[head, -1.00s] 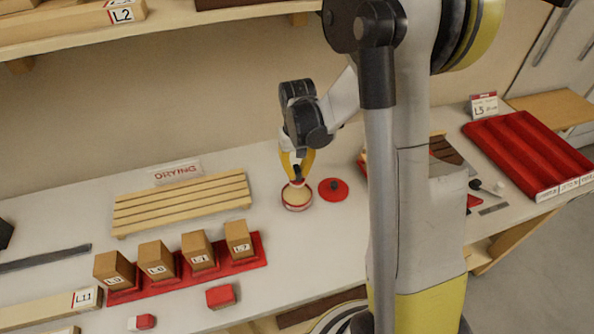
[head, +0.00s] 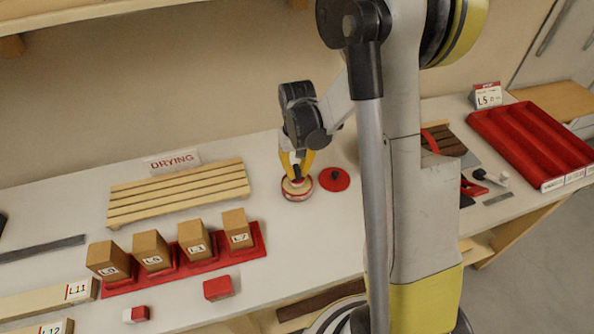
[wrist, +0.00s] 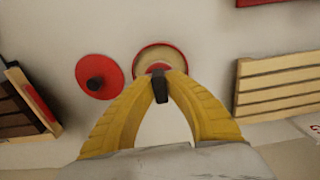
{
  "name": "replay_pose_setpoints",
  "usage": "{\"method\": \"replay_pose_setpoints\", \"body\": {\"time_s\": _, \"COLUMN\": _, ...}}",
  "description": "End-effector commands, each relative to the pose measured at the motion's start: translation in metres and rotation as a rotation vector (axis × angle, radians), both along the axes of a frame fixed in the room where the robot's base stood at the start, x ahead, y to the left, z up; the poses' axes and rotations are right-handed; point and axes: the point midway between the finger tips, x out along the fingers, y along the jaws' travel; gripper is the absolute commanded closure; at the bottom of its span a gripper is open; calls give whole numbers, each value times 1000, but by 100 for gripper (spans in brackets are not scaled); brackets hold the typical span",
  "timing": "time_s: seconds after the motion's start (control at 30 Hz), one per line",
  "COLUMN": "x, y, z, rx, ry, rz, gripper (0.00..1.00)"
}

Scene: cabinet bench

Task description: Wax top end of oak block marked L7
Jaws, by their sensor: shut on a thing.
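The oak block marked L7 (head: 237,230) stands upright at the right end of a red rack (head: 254,250) in the head view. Its top end faces up and is bare of any object. My gripper (head: 297,166) is shut on the black handle of a small applicator (wrist: 160,88). The handle stands between the fingertips in the wrist view. The applicator is at the round red-rimmed tin (head: 297,194) of pale wax, which also shows in the wrist view (wrist: 174,50). The applicator's lower end is mostly hidden, so its contact with the wax is unclear.
A red lid (head: 334,180) with a black knob lies right of the tin. Several other oak blocks (head: 150,250) share the rack. A slatted drying rack (head: 180,192) lies behind them. A small red block (head: 219,288) lies in front. Bench between rack and tin is clear.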

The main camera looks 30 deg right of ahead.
Motion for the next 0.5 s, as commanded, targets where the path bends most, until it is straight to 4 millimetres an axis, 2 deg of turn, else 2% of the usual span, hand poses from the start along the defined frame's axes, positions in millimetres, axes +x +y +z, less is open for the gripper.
{"method": "replay_pose_setpoints", "body": {"time_s": 0.5, "x": 0, "y": 0, "z": -4, "rx": 0, "ry": 0, "rz": 0, "gripper": 100}}
